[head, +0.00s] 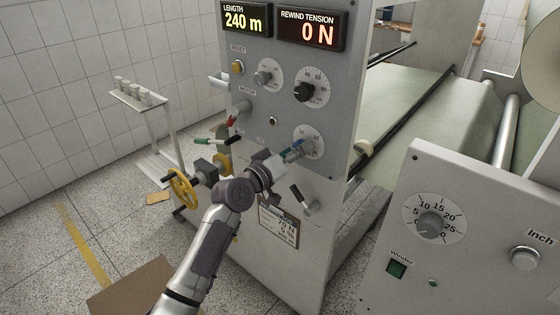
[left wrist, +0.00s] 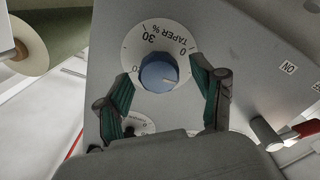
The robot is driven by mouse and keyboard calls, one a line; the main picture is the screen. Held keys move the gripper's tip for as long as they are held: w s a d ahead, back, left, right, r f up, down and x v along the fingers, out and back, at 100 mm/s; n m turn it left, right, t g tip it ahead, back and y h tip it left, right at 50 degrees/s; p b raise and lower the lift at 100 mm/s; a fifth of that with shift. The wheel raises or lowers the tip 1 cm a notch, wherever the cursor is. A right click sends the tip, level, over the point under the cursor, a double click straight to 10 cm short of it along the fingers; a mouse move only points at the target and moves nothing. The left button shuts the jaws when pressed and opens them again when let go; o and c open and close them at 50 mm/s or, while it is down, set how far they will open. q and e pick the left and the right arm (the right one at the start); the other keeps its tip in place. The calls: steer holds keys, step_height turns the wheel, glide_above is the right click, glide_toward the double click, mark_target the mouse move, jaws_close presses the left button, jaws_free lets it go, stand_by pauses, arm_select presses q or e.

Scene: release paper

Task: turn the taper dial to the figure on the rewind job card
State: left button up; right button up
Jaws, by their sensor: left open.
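The taper dial (head: 313,139) is on the grey front panel, its knob mostly hidden behind my left gripper in the head view. In the left wrist view the blue knob (left wrist: 158,73) sits on a white scale marked TAPER % (left wrist: 140,40), seen upside down. Its pointer setting is too small to read surely. My left gripper (head: 296,150) is open, its green-padded fingers (left wrist: 161,72) on either side of the knob with gaps showing. The job card (head: 280,228) hangs low on the panel, partly behind my arm; its taper figure is not legible. My right gripper is not in view.
A black-handled lever (head: 302,200) is just below the taper dial. A yellow handwheel (head: 183,188) projects at left. A second panel (head: 470,250) stands at right.

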arm_select(q)
steer(key=v, duration=1)
steer(key=s+a+f+n+g+y, duration=0.1)
steer(key=a+f+y, duration=0.2)
steer(key=f, duration=0.9)
steer(key=a+f+n+g+y, duration=0.1)
steer(key=a+f+y, duration=0.1)
steer(key=f, duration=1)
steer(key=s+a+f+g+y, duration=0.1)
steer(key=s+a+f, duration=0.1)
steer(key=s+f, duration=0.35)
steer(key=s+a+f+m+g+y, duration=0.1)
steer(key=s+f+g, duration=0.15)
steer(key=f, duration=0.65)
steer(key=s+a+f+g+y, duration=0.15)
steer(key=s+f, duration=0.25)
steer(key=f, duration=0.4)
steer(key=s+a+f+m+g+y+b, duration=0.1)
steer(key=s+a+f+g, duration=0.1)
steer(key=s+f, duration=0.65)
steer(key=s+a+f+m+g, duration=0.1)
steer(key=s+a+f, duration=0.1)
steer(key=s+f, duration=0.65)
steer(key=s+a+f+m+g, duration=0.1)
steer(key=s+f, duration=0.1)
steer(key=s, duration=1)
steer(key=s+a+f+m+g+y, duration=0.1)
steer(key=s+a+f+g, duration=0.1)
steer(key=s, duration=1)
steer(key=shift+g+b, duration=0.3)
